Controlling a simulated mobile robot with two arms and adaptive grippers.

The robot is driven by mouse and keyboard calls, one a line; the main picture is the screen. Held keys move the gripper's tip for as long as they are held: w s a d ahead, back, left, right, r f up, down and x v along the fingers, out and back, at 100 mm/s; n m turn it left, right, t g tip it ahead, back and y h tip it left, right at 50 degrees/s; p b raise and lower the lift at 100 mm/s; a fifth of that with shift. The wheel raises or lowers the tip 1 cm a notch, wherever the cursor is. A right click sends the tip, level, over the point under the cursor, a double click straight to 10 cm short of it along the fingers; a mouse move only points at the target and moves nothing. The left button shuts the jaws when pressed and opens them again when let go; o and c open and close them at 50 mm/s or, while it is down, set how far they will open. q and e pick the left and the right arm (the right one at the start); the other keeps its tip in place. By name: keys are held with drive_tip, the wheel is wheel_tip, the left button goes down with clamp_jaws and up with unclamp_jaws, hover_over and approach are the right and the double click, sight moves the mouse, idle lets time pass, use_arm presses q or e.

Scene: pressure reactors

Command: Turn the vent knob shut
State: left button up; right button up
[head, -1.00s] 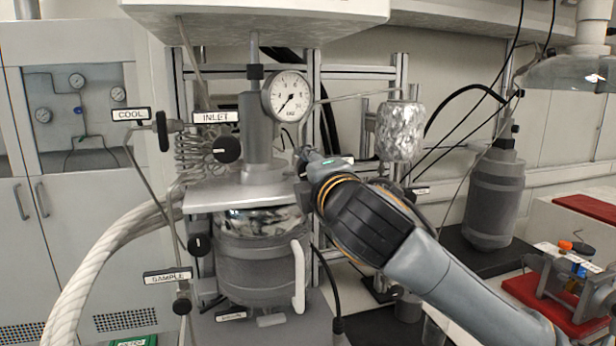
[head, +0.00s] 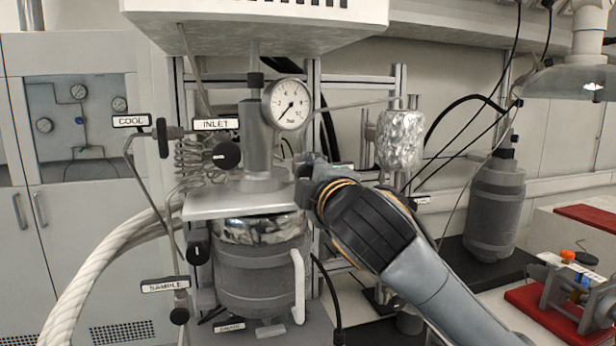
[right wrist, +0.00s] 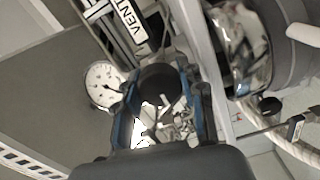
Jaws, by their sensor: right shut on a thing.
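My right gripper (head: 304,182) reaches in from the right to the side of the reactor head, just below the pressure gauge. In the right wrist view, its two blue-edged fingers (right wrist: 163,100) are shut on the dark round vent knob (right wrist: 160,82), one finger on each side. A white VENT label (right wrist: 131,20) lies just beyond the knob. In the head view the knob is hidden behind my gripper and wrist. My left gripper is not in view.
The pressure gauge (head: 288,104) sits close above my right gripper. The steel reactor vessel (head: 262,270) stands below it. The INLET knob (head: 227,155) and COOL knob (head: 162,138) are to the left. A foil-wrapped cylinder (head: 400,140) hangs to the right.

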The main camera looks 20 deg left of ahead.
drive_tip(key=o, duration=1.2)
drive_tip(key=shift+s+d, duration=0.1)
drive_tip(key=v, duration=0.7)
drive_tip(key=shift+s+d, duration=0.2)
drive_tip(key=shift+s, duration=0.1)
